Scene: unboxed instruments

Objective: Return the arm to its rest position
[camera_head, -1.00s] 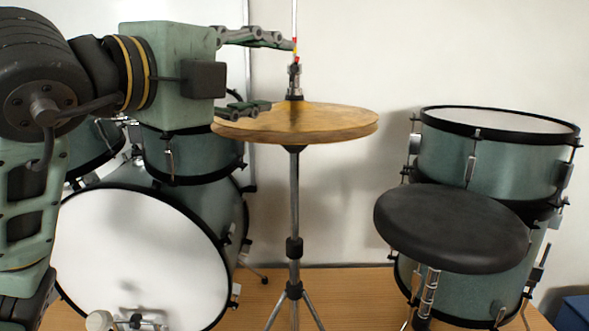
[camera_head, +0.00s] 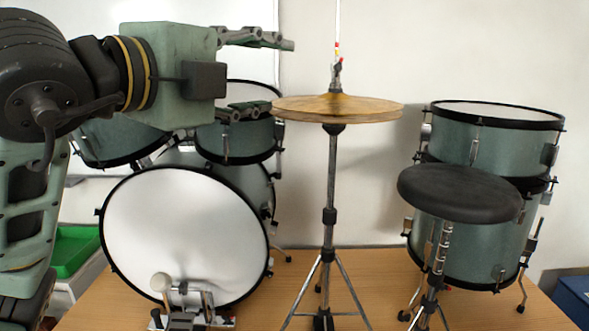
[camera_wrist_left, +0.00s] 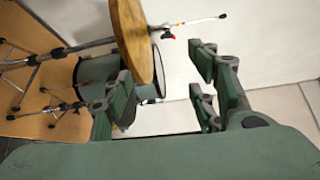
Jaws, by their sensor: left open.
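My left gripper (camera_head: 268,74) comes in from the left in the head view, with its two finger pairs spread apart and nothing between them. In the left wrist view the open fingers (camera_wrist_left: 165,90) show, with the cymbals (camera_wrist_left: 133,38) at the upper left, outside the grip. My right gripper is not in view.
The bass drum (camera_head: 185,235) stands below my left arm. The hi-hat stand (camera_head: 329,190) is in the middle. The black stool seat (camera_head: 460,192) and drums (camera_head: 495,135) are at the right. A green bin (camera_head: 75,250) is at the lower left.

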